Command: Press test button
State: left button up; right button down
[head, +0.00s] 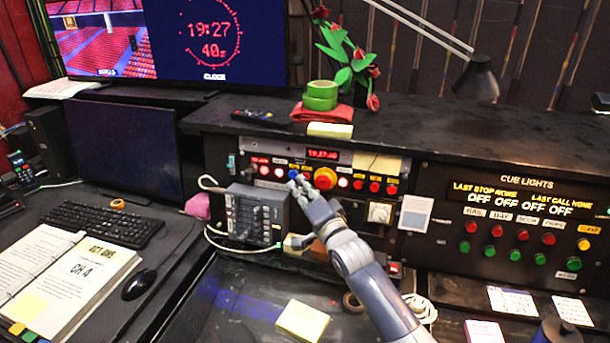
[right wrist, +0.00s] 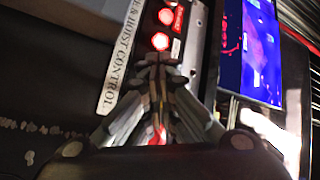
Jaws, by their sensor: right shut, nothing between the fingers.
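A control panel (head: 270,158) with a row of small buttons stands at the back middle. The small labels are too fine to read, so I cannot tell which is the test button. My right gripper (head: 300,186) is shut and empty, its tips in front of the panel by the blue button. Contact cannot be told. My left gripper is not in view.
A grey intercom box (head: 255,215) with cables stands left of my right gripper. The cue lights panel (head: 515,215) is at the right. A desk lamp (head: 477,80), green tape rolls (head: 320,95) and a rose plant (head: 350,60) are above. A keyboard (head: 100,229) lies left.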

jog(key=shift+s+r, duration=0.1)
jog(key=shift+s, duration=0.2)
jog(key=shift+a, duration=0.1)
jog(key=shift+s+a+r+p, duration=0.1)
jog(key=shift+s+a+p, duration=0.15)
jog(key=shift+s+p, duration=0.5)
jog(key=shift+s+a+r+p, duration=0.15)
jog(key=shift+s+a+p, duration=0.1)
jog(key=shift+s+p, duration=0.45)
jog(key=shift+s+a+r+p, duration=0.1)
jog(key=shift+s+a+p, duration=0.15)
jog(key=shift+s+p, duration=0.5)
jog(key=shift+s, duration=0.1)
